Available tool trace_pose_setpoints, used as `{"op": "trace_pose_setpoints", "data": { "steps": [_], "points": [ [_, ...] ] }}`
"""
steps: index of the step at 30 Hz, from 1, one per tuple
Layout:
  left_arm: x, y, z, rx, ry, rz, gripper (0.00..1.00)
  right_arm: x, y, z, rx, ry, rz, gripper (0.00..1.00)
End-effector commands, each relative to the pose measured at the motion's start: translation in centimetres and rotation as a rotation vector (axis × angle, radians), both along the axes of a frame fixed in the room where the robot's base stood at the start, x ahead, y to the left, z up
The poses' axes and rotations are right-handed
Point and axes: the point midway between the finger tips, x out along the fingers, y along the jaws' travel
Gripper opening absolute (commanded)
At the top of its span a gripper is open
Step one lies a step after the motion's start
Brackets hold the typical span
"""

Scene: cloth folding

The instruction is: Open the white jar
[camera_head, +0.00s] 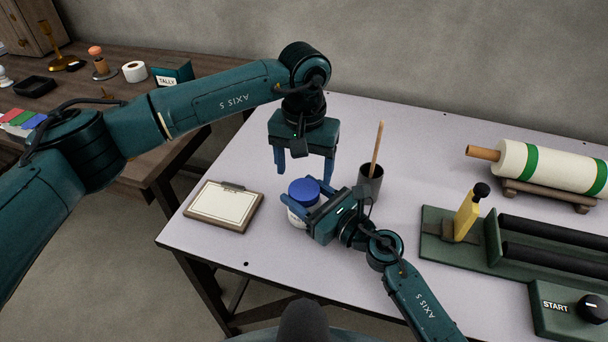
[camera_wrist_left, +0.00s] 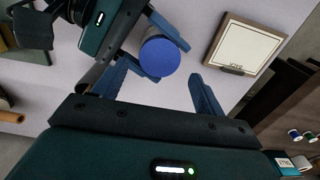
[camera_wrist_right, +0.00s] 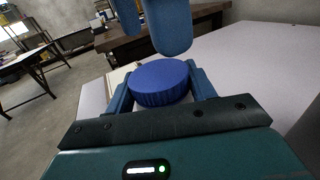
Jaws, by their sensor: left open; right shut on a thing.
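The white jar (camera_head: 297,217) stands on the light table with its blue ribbed lid (camera_head: 304,190) on top. The lid also shows in the left wrist view (camera_wrist_left: 160,55) and the right wrist view (camera_wrist_right: 160,82). My right gripper (camera_head: 298,204) is shut around the jar from the right, its fingers at the jar's sides just below the lid. Most of the jar's body is hidden by the gripper and the lid. My left gripper (camera_head: 303,170) is open and empty, pointing down above and slightly behind the lid. Its fingers are apart from the lid.
A clipboard (camera_head: 197,216) lies left of the jar. A dark cup (camera_head: 369,186) with a wooden stick stands close to the right gripper. A green press (camera_head: 440,232) with black rollers and a cloth roll (camera_head: 540,166) are at right. The table's front left is clear.

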Motion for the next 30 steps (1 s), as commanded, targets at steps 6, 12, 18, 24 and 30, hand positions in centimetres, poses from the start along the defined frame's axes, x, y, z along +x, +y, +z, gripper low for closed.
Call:
{"op": "trace_pose_setpoints", "data": {
  "steps": [6, 12, 18, 24, 30],
  "points": [
    [0.1, -0.1, 3.1, -0.002, -0.003, 0.0, 0.65, -0.1, 0.1, -0.2, -0.001, 0.004, 0.003, 0.0],
    [-0.1, 0.0, 1.6, 0.0, 0.004, 0.0, 0.65, -0.1, 0.1, -0.2, -0.001, 0.004, 0.003, 0.0],
    [-0.1, 0.0, -1.7, 0.0, 0.003, -0.001, 0.65, -0.1, 0.1, -0.2, -0.001, 0.004, 0.002, 0.0],
    [0.0, -0.1, -4.0, 0.0, 0.002, 0.0, 0.65, -0.1, 0.1, -0.2, -0.001, 0.004, 0.002, 0.0],
    [0.0, -0.1, -4.7, -0.001, 0.0, -0.001, 0.65, -0.1, 0.1, -0.2, -0.001, 0.004, 0.002, 0.0]
  ]
}}
